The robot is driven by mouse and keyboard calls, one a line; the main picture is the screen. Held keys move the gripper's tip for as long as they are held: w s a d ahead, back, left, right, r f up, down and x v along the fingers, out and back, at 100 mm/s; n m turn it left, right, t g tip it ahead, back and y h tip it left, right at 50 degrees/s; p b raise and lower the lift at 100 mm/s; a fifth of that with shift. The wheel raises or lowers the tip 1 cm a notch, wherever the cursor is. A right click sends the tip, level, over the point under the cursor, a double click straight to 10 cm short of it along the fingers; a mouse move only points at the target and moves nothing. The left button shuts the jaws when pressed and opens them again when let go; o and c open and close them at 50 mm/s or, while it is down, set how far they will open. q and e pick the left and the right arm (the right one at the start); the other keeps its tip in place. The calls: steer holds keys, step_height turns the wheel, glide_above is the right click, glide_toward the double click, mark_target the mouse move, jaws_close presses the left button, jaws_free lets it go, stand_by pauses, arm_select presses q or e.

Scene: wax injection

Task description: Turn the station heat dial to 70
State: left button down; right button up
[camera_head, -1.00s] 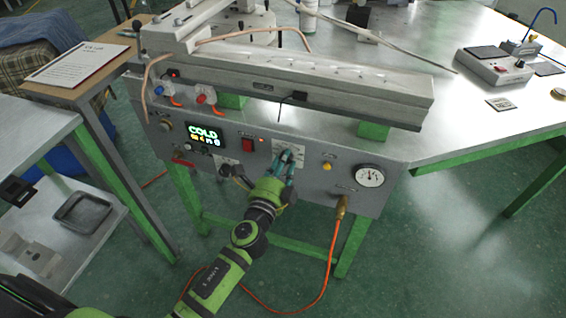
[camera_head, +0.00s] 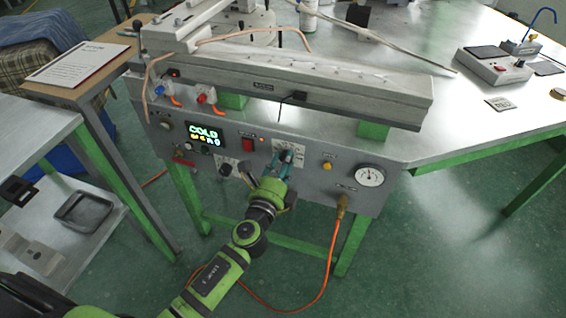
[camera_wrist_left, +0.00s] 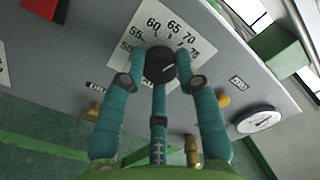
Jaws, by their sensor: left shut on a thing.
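The heat dial is a black knob (camera_wrist_left: 159,65) on a white scale plate (camera_wrist_left: 178,30) marked from 50 to 75 in the left wrist view. A pale mark shows on the knob, but I cannot tell exactly which number it points to. My left gripper (camera_wrist_left: 158,78) is shut on the knob, with teal fingers on both sides of it. In the head view my left gripper (camera_head: 285,165) reaches the front panel and hides most of the dial. The station display (camera_head: 206,136) reads COLD, with smaller characters below. My right gripper is not in view.
A red switch (camera_head: 248,145) and a smaller black knob (camera_head: 226,169) sit left of the dial. A yellow button (camera_head: 327,166) and a round gauge (camera_head: 369,176) sit to its right. An orange hose (camera_head: 331,250) hangs below the panel.

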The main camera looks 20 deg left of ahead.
arm_select(q)
steer(key=shift+d+r, duration=0.15)
steer(key=shift+d, duration=0.05)
steer(key=c, duration=0.9)
jaws_free()
steer(key=shift+w, duration=0.1)
steer(key=shift+a, duration=0.1)
steer(key=s, duration=1.2)
